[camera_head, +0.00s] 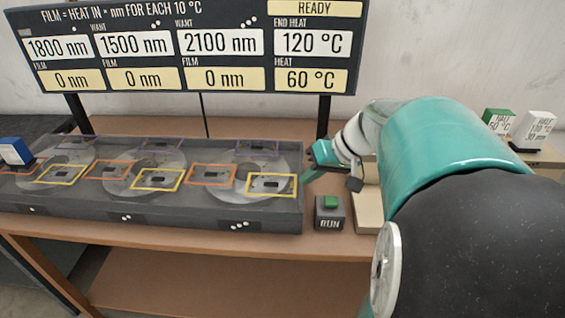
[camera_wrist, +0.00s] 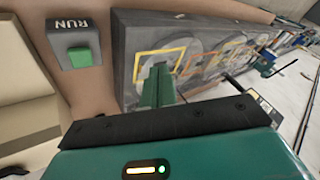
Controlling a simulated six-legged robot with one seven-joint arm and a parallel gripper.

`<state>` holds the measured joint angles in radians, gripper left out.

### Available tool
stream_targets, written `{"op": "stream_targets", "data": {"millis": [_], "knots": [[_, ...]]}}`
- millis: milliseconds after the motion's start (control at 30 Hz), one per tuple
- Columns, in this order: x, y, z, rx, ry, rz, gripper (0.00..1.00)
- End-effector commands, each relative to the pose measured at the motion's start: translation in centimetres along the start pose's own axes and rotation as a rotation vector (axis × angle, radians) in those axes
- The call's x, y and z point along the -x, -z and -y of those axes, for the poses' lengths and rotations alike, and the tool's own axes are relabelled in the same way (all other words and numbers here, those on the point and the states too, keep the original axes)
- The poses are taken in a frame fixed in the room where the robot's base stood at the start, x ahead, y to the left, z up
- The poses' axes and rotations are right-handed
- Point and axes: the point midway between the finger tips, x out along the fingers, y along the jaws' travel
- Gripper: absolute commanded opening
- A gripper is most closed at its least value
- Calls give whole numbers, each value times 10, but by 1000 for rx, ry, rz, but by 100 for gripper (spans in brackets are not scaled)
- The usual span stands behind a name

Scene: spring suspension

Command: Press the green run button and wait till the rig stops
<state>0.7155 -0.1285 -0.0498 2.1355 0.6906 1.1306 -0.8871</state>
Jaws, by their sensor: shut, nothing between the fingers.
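The green run button (camera_head: 330,202) sits on top of a small dark box marked RUN (camera_head: 329,222), at the right end of the rig on the table. In the wrist view the green button (camera_wrist: 80,57) shows at the upper left, unobstructed. My gripper (camera_head: 306,177) is shut and empty, above and slightly left of the button, apart from it. In the wrist view its green fingers (camera_wrist: 158,85) point toward the rig's end. The rig (camera_head: 160,210) is a grey block with three round discs and coloured frames. The display board (camera_head: 190,45) reads READY, film 0 nm three times, heat 60 °C, end heat 120 °C.
A blue and white block (camera_head: 15,151) stands at the rig's left end. A green-topped card block (camera_head: 498,121) and a white one (camera_head: 535,128) stand at the far right. A pale box (camera_head: 368,210) lies right of the RUN box. Table front is clear.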

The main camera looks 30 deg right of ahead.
Motion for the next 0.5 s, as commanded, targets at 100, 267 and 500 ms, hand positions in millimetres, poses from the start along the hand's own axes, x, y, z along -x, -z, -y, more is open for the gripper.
{"op": "stream_targets", "data": {"millis": [100, 267, 500], "knots": [[12, 13, -47, -33, 44, -79, 0], [23, 21, -80, -36, 72, -154, 0], [26, 22, -86, -32, 77, -169, 0]]}}
